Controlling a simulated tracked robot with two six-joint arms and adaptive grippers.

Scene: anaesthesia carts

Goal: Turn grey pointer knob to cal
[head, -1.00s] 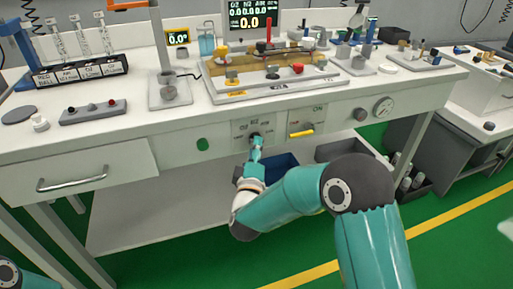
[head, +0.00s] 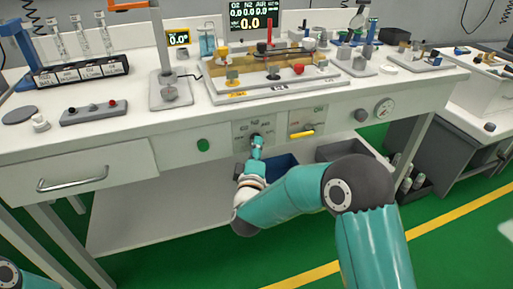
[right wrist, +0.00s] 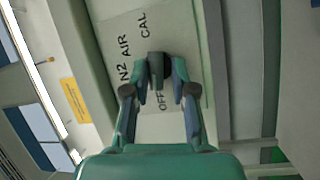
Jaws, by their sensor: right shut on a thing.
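The grey pointer knob (head: 255,138) sits on the white front panel under the bench top. In the right wrist view the knob (right wrist: 156,66) stands among the printed words N2, AIR, CAL (right wrist: 143,25) and OFF (right wrist: 160,100). My right gripper (right wrist: 160,82) is shut on the knob, one finger on each side. In the head view my right gripper (head: 257,149) reaches up to the panel from below. The fingers partly hide the knob, and I cannot tell surely which word its pointer faces. My left gripper is out of view.
A yellow lever (head: 302,133) is just right of the knob, and a round gauge (head: 383,106) lies further right. A green button (head: 203,145) is to the left. A blue bin (head: 282,168) stands on the shelf below, behind my right arm.

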